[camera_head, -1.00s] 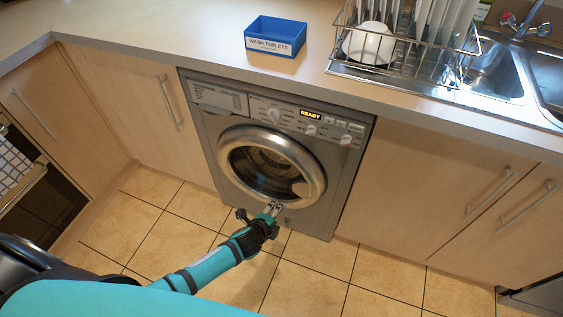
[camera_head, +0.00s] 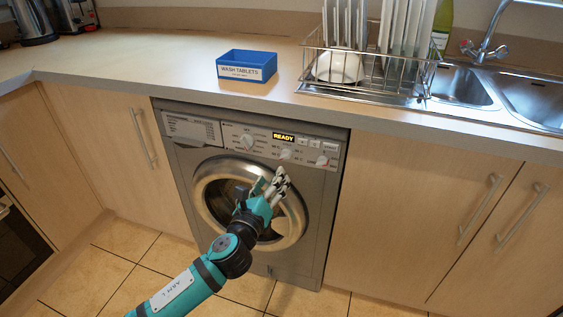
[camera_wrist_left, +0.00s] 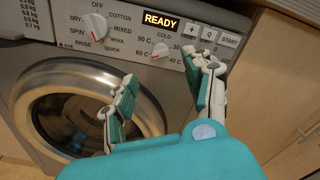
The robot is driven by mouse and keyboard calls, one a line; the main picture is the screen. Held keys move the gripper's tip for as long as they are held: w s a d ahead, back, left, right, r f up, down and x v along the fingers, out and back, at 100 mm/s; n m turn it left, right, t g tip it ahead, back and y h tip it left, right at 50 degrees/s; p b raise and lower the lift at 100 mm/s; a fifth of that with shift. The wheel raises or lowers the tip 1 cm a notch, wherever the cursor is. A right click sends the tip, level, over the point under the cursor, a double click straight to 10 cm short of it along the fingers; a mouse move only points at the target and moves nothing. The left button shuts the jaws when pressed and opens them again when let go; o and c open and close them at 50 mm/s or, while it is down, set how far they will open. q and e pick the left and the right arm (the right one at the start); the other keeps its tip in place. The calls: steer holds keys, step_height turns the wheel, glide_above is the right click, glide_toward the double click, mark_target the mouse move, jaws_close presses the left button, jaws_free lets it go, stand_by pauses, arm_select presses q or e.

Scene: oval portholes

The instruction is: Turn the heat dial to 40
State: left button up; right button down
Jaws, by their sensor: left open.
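The heat dial (camera_head: 286,154) is a small white knob on the washing machine's panel, right of centre below the READY display. In the left wrist view the heat dial (camera_wrist_left: 160,50) has temperature marks around it, among them COLD, 90, 60 and 40. I cannot clearly read where it points. My left gripper (camera_head: 270,179) is open and empty in front of the round door, below the panel. In the left wrist view the left gripper's (camera_wrist_left: 167,78) fingers are apart, below the dial and not visibly touching it. My right gripper is not in view.
The washing machine (camera_head: 312,245) also has a larger programme knob (camera_head: 247,141) left of the heat dial and another control (camera_head: 321,160) to its right. The worktop edge overhangs the panel. A blue wash-tablets box (camera_head: 246,72) and dish rack (camera_head: 355,93) stand above.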

mark_target(283, 157)
arm_select(q)
steer(key=b+x, duration=0.1)
steer(key=x, duration=0.8)
steer(key=shift+f+b, duration=0.15)
steer(key=shift+b, duration=0.25)
steer(key=shift+w+d, duration=0.1)
steer(key=shift+w, duration=0.2)
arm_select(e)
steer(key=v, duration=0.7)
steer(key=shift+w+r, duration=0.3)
arm_select(q)
steer(key=shift+c, duration=0.2)
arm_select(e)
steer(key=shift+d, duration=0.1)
arm_select(q)
jaws_close()
steer(key=shift+n, duration=0.3)
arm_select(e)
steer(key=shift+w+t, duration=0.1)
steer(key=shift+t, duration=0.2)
